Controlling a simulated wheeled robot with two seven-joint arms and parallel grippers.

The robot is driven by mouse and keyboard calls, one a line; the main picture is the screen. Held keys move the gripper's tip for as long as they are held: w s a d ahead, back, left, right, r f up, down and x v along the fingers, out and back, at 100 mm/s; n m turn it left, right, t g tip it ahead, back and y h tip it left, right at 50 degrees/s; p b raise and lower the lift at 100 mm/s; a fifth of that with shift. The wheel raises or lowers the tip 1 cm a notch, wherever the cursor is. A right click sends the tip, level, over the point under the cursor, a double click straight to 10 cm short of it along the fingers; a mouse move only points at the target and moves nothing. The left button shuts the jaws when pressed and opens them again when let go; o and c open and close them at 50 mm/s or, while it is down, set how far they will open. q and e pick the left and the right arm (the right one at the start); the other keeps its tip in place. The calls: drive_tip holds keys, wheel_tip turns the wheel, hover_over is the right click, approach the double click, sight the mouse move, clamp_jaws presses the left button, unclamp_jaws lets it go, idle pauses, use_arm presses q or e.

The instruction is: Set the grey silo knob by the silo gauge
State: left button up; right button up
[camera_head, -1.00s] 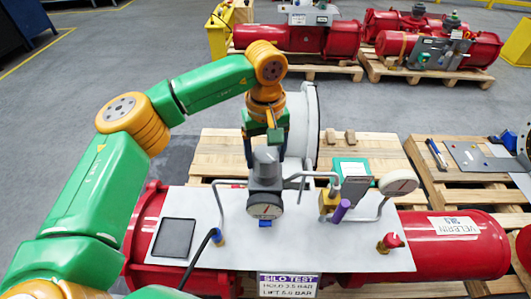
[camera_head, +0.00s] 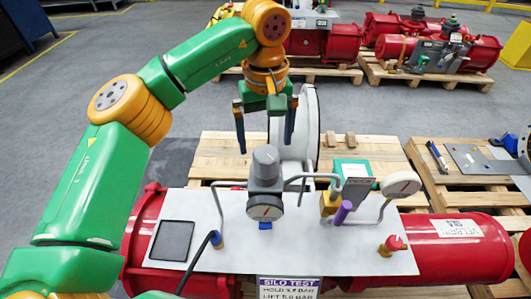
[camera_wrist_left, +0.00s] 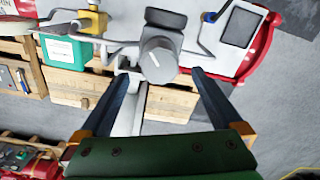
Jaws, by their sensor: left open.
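The grey silo knob (camera_head: 265,156) sits on top of a dark grey valve body on the white panel (camera_head: 330,250). In the left wrist view the knob (camera_wrist_left: 160,60) shows a pale mark on its face. A round gauge (camera_head: 264,208) with a reddish needle is on the front of that body; a second, white gauge (camera_head: 401,184) stands at the right on a pipe. I cannot tell for sure which is the silo gauge. My left gripper (camera_head: 265,138) is open above and behind the knob, its fingers apart and empty. In the wrist view the left gripper (camera_wrist_left: 160,77) points toward the knob.
Bent pipes flank the valve body. A yellow block (camera_head: 329,203) with a purple handle (camera_head: 342,212) and a red knob (camera_head: 392,243) stand to the right. A black tablet-like plate (camera_head: 173,240) lies at the left.

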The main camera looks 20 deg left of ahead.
sight(266, 154)
use_arm(q)
drive_tip(key=shift+r, duration=0.95)
drive_tip(key=shift+s+m, duration=0.1)
drive_tip(key=shift+m, duration=1)
drive_tip(key=shift+f+m, duration=0.1)
drive_tip(key=shift+m, duration=0.4)
wheel_tip(266, 154, down, 7)
drive_tip(key=shift+r+p, duration=0.1)
drive_tip(key=shift+p, duration=0.5)
drive_tip(key=shift+s+d, duration=0.1)
drive_tip(key=c, duration=1.3)
